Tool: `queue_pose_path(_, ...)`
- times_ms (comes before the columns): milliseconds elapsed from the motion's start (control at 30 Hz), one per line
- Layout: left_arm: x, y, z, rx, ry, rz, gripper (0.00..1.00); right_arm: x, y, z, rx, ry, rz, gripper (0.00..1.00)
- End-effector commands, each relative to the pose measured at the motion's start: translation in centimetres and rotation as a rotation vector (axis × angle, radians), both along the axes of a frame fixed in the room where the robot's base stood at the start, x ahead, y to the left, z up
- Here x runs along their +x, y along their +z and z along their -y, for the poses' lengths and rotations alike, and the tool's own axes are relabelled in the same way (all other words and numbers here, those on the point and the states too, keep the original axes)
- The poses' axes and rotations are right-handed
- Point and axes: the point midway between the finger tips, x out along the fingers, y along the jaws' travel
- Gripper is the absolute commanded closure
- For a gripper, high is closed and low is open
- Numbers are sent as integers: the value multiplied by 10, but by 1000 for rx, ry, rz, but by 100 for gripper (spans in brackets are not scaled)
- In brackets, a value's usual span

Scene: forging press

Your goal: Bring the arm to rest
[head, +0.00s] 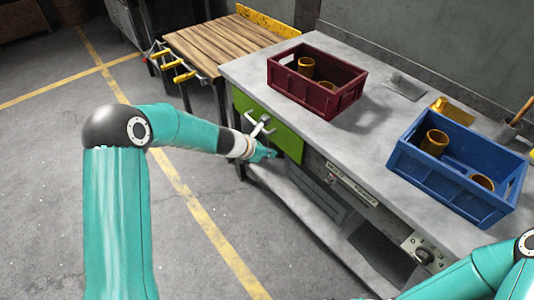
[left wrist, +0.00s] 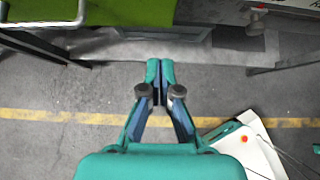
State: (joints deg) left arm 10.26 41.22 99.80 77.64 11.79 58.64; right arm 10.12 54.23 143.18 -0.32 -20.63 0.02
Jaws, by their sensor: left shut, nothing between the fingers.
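My left gripper (head: 268,153) is beside the green drawer front (head: 280,135) of the workbench, close to its metal handle (head: 260,126). In the left wrist view its fingers (left wrist: 160,68) are together with nothing between them, pointing towards the lower part of the bench. The green panel (left wrist: 100,10) and a bar of the handle (left wrist: 45,20) show at the upper left there. My left arm comes in from the left with its elbow bent. Part of my right arm shows at the lower right; its gripper is out of view.
A dark red crate (head: 315,93) with brass-coloured cylinders stands on the workbench top (head: 363,133). A blue crate (head: 445,180) with similar cylinders stands to its right. A wooden table (head: 225,45) is at the back. The floor (head: 85,100) at left is clear, with yellow lines.

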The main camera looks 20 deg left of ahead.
Motion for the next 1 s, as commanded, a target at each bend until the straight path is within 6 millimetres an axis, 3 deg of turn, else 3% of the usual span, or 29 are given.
queue_pose_path(300, -10, 10, -3, -2, -2, -9, 100, 0, 7, 0, 0, 0, 0, 14)
queue_pose_path(367, -16, 1, 3, -7, -12, -37, 100, 0, 12, 0, 0, 0, 0, 14)
queue_pose_path(467, -42, -23, 19, 0, -68, -103, 100, 0, 18, 0, 0, 0, 0, 14)
queue_pose_path(567, -87, -56, 35, 67, -198, -186, 100, 0, 24, 0, 0, 0, 0, 14)
queue_pose_path(733, -201, -112, 53, 310, -692, -251, 100, 0, 37, 0, 0, 0, 0, 14)
queue_pose_path(800, -249, -126, 57, 418, -971, -211, 100, 0, 41, 0, 0, 0, 0, 14)
queue_pose_path(900, -301, -136, 61, 542, -1366, -80, 100, 0, 44, 0, 0, 0, 0, 14)
queue_pose_path(1000, -334, -137, 68, 638, -1707, 130, 100, 0, 43, 0, 0, 0, 0, 14)
